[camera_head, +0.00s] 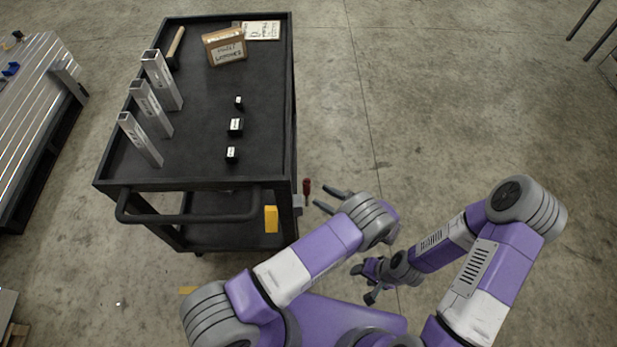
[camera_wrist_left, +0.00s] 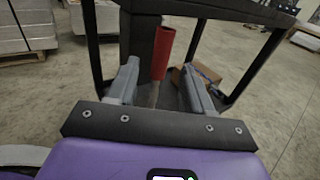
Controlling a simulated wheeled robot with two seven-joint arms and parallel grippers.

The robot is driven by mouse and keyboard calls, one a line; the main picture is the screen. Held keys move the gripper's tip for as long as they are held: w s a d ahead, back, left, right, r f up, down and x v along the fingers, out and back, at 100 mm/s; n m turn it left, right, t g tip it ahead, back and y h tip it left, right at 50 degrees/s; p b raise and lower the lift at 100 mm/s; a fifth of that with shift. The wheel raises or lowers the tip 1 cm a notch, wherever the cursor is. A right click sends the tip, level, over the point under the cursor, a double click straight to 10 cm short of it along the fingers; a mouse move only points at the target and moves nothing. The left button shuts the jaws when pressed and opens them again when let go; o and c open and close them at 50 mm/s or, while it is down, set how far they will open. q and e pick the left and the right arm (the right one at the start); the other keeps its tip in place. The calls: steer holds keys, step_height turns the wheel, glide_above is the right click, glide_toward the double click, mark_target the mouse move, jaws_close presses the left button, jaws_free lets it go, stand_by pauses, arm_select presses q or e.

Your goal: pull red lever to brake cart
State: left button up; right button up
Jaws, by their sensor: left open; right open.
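The red lever (camera_head: 307,187) stands at the right side of the black cart (camera_head: 200,185), near its front right corner post. My left gripper (camera_head: 318,198) is open just to the right of the lever in the head view. In the left wrist view the red lever grip (camera_wrist_left: 163,52) stands upright ahead, between the directions of the two open fingers of the left gripper (camera_wrist_left: 163,75). I cannot tell whether the fingers touch it. My right gripper (camera_head: 363,283) is open and empty, low over the floor to the right of the cart.
The cart top holds several upright metal profiles (camera_head: 151,108), small black blocks (camera_head: 236,126), a cardboard box (camera_head: 225,48) and a hammer-like tool (camera_head: 175,45). A yellow piece (camera_head: 271,218) is at the cart's front. Aluminium panels (camera_head: 28,95) stand at the left.

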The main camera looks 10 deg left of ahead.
mark_target(306, 186)
arm_select(q)
steer(key=x, duration=0.7)
steer(key=shift+w+a+r, duration=0.1)
steer(key=shift+w+r, duration=0.05)
steer(key=shift+r, duration=0.15)
steer(key=shift+c, duration=0.3)
jaws_close()
